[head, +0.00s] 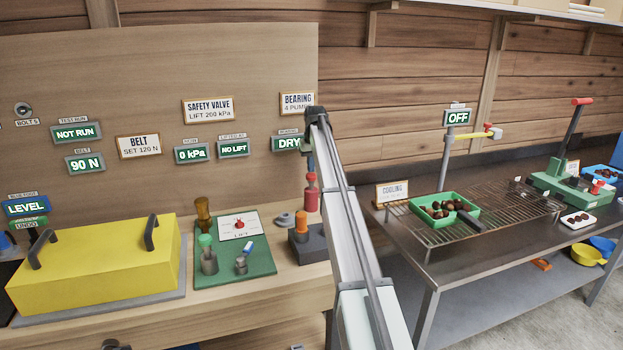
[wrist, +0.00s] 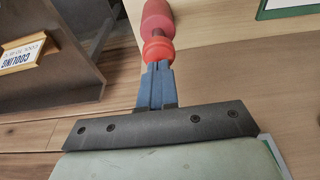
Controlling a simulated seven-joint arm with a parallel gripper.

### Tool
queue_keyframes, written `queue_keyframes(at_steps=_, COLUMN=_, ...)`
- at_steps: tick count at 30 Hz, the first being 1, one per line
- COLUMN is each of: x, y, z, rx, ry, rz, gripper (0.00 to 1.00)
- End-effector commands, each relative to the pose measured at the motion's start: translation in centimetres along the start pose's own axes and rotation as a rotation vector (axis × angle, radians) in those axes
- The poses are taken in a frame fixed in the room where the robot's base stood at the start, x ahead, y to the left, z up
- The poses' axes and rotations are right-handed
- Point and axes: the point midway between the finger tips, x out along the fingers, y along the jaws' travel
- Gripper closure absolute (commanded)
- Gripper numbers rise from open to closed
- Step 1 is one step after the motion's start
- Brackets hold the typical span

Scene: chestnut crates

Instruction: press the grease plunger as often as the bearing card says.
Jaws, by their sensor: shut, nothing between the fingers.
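The bearing card (head: 297,103) on the back panel reads "BEARING" and "4 PUMP", its end partly hidden by my arm. The bearing display (head: 287,143) below it reads "DRY". The grease plunger is a red cylinder (head: 311,200) with a red knob on top, upright at the bench's back right; it also shows in the wrist view (wrist: 156,18), its knob just beyond my fingertips. My gripper (head: 309,166), with blue fingers, is shut and empty, pointing down right above the knob. The fingertips (wrist: 158,66) overlap the knob's edge in the wrist view; I cannot tell whether they touch.
Further left are a green valve board (head: 262,268) and a yellow cover (head: 100,270). A metal table with a cooling rack (head: 420,236) stands right, past a gap.

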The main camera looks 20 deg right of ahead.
Motion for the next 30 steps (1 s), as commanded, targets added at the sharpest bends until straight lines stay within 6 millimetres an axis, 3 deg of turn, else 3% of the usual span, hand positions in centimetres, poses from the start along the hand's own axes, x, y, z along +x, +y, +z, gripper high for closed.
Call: queue_keyframes(at_steps=30, x=3.9, y=0.0, z=0.8, rx=0.000, ry=-0.001, rz=0.000, gripper=1.00)
